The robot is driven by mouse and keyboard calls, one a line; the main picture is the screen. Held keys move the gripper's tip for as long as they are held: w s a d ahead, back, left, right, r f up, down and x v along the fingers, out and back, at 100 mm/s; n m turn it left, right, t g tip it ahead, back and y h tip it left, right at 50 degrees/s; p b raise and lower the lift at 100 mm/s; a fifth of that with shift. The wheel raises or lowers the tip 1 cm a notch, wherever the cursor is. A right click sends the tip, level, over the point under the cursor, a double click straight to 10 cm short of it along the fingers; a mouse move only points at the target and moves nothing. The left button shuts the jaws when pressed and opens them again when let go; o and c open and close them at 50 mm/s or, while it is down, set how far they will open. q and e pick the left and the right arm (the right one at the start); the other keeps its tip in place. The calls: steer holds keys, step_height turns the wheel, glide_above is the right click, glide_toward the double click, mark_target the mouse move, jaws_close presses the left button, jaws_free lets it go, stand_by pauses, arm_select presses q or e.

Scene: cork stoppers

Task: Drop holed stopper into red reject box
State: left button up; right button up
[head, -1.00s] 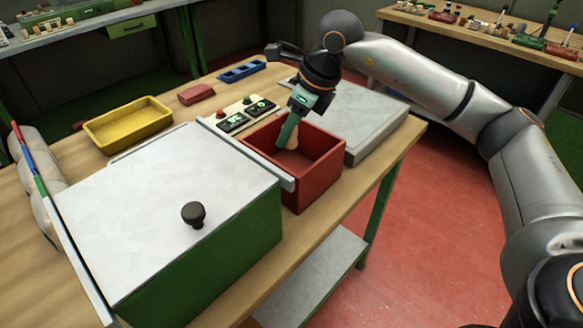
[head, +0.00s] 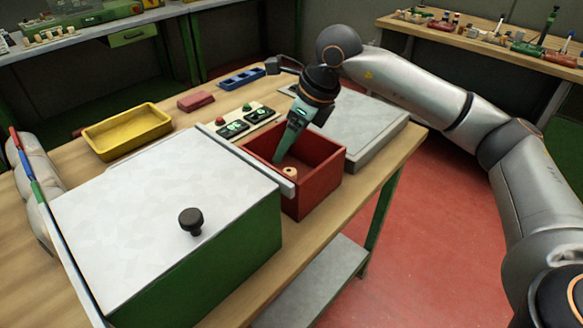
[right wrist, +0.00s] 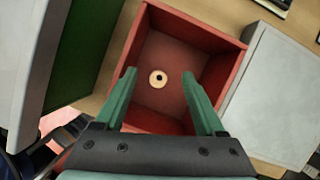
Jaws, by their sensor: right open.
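The holed stopper (head: 290,172) is a small tan cork with a dark hole in its top. It is inside the red reject box (head: 319,193); in the right wrist view the stopper (right wrist: 158,79) shows near the middle of the box floor. My right gripper (head: 279,160) points down into the box. In the right wrist view its green fingers (right wrist: 158,88) are wide apart and hold nothing, with the stopper between and beyond them. The red box (right wrist: 205,38) also shows there. My left gripper is not in view.
A green cabinet with a grey lid and black knob (head: 191,221) stands left of the box. A grey slab (head: 365,125) lies right of it. A button panel (head: 240,122), yellow tray (head: 128,131), red block (head: 196,97) and blue tray (head: 242,76) lie behind.

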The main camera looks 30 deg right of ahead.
steer(key=v, duration=1.2)
steer(key=shift+r+p, duration=0.2)
steer(key=shift+p, duration=0.1)
